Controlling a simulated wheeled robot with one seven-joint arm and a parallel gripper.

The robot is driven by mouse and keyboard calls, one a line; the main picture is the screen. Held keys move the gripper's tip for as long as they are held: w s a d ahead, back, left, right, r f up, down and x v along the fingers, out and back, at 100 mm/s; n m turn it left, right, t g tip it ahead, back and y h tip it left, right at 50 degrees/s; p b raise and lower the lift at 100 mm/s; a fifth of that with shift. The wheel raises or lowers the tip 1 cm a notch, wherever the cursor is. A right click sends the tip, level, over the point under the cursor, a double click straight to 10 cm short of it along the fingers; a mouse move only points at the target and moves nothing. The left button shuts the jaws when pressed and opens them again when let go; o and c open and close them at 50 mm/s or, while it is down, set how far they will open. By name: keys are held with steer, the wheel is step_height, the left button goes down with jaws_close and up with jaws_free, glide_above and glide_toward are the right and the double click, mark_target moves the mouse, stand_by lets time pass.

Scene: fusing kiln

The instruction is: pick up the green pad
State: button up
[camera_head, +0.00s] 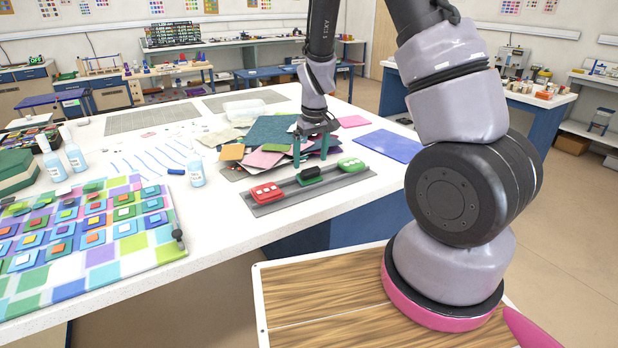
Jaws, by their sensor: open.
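Three small blocks sit in a row on a grey strip (270,208) near the table's right front edge. The right one is a bright green pad (351,165) with pale patches on top. The middle one is a darker green pad (309,175) with a blackish body. The left one is red (266,192) with pale patches. My gripper (310,156) is open and points down with its teal fingers apart, just above or behind the darker green pad. I cannot tell whether the fingers touch it. Nothing shows between the fingers.
A pile of coloured sheets (283,130) lies right behind my gripper. A blue sheet (389,146) lies to the right. The white table (225,228) has free room before the panel.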

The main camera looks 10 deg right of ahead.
mark_target(310, 168)
step_height(310, 168, down, 4)
steer(key=shift+s+f, duration=0.1)
steer(key=shift+f, duration=0.6)
steer(key=c, duration=1.2)
step_height(310, 168, up, 10)
steer(key=shift+r, duration=0.1)
steer(key=shift+c, duration=0.2)
steer(key=o, duration=0.8)
steer(key=c, duration=0.5)
